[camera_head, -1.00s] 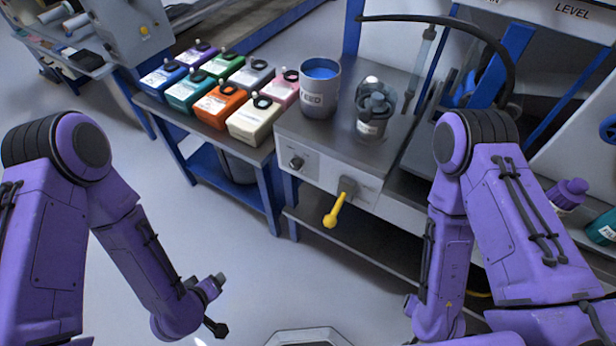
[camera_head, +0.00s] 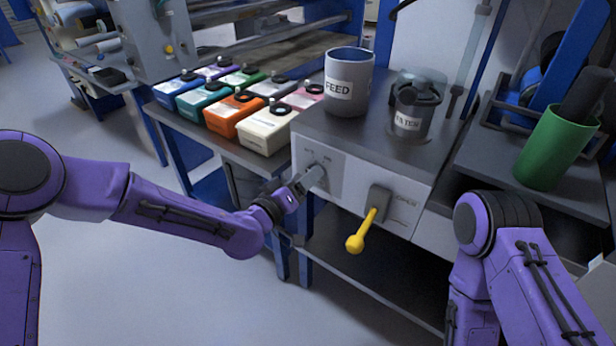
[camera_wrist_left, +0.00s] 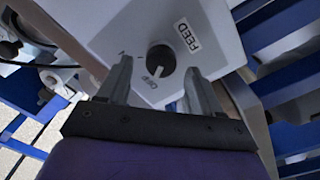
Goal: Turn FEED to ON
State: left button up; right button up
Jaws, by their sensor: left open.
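The round black FEED knob (camera_wrist_left: 160,60) is on the light grey panel (camera_wrist_left: 215,25), beside the FEED label (camera_wrist_left: 187,36) in the left wrist view. A white mark on the knob points toward the bottom of that view, near small lettering I cannot read surely. My left gripper (camera_wrist_left: 159,70) is open, with one finger on each side of the knob; no contact is clear. My right gripper is out of view; only part of that arm shows.
A yellow-handled lever (camera_head: 362,232) sticks out of the panel to the right. The FEED can (camera_head: 347,95) and a WATER container (camera_head: 408,118) stand on top. Several coloured bottles (camera_head: 235,110) stand left on a blue-legged table. A green cup (camera_head: 545,150) is at right.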

pick_arm(q)
jog(key=shift+x, duration=1.05)
jog(key=c, duration=1.1)
jog(key=shift+o, duration=0.2)
jog(key=shift+m, duration=0.4)
jog(key=m+b, duration=0.3)
jog(key=m, duration=0.8)
jog(key=shift+s+d, duration=0.1)
